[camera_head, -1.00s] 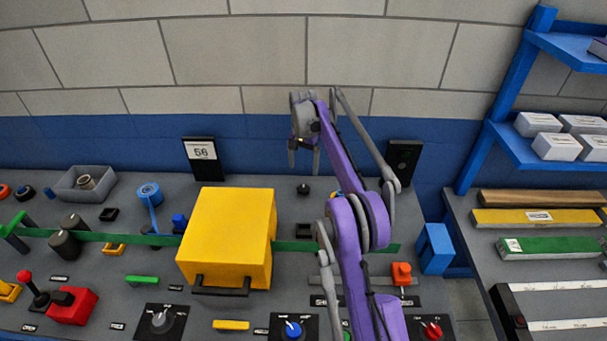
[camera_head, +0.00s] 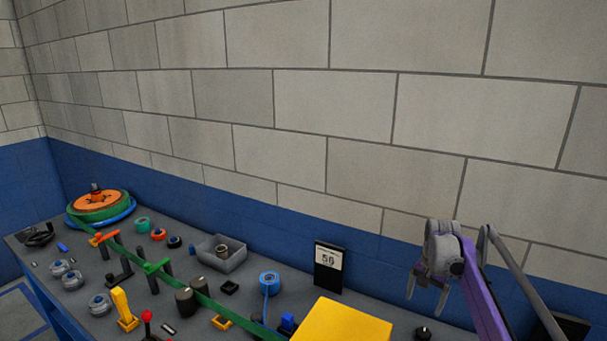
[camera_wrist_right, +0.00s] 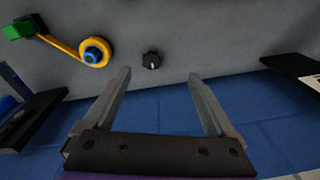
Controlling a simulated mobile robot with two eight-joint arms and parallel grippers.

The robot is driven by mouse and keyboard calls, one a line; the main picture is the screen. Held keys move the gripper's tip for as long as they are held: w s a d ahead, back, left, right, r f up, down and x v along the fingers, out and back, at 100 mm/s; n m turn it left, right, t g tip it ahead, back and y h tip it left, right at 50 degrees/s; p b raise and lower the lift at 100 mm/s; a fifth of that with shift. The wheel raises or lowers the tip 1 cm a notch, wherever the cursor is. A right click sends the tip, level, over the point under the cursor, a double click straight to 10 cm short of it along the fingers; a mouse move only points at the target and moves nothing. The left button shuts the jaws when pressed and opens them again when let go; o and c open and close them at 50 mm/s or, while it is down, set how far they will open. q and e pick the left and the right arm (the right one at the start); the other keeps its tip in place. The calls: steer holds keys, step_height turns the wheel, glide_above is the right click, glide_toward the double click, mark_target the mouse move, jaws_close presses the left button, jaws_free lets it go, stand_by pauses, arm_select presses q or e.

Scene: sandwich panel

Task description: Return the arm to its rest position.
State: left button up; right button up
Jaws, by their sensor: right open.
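My right arm (camera_head: 480,300) is purple and grey and comes in at the lower right of the head view. Its gripper (camera_head: 426,290) hangs open and empty in front of the blue lower wall, above the back of the panel. In the right wrist view, the two grey fingers (camera_wrist_right: 158,80) are spread with nothing between them. A small black knob (camera_wrist_right: 151,60) on the grey panel shows just beyond the fingertips, apart from them. My left gripper is not in view.
The yellow box (camera_head: 340,322) stands left of my right arm. A black display (camera_head: 328,268) stands behind it. The panel carries a grey bin (camera_head: 221,262), green strap (camera_head: 215,305), blue roll (camera_head: 269,278) and orange-green disc (camera_head: 98,205). The wrist view shows a yellow coil (camera_wrist_right: 96,52).

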steer(key=s+a+r+n+t, duration=0.1)
steer(key=s+a+r+n, duration=0.15)
steer(key=s+a, duration=0.45)
steer(key=s+a+r+n+t, duration=0.2)
steer(key=s+a+n, duration=0.15)
steer(key=s, duration=0.65)
steer(key=s+a+f+n+t, duration=0.1)
steer(key=s+a+f, duration=0.2)
steer(key=s+f, duration=0.2)
steer(key=s+a+f+n+t, duration=0.1)
steer(key=s+f, duration=0.4)
steer(key=s, duration=0.7)
steer(key=shift+s+a+n, duration=0.2)
steer(key=shift+a+n, duration=0.5)
steer(key=shift+a, duration=0.5)
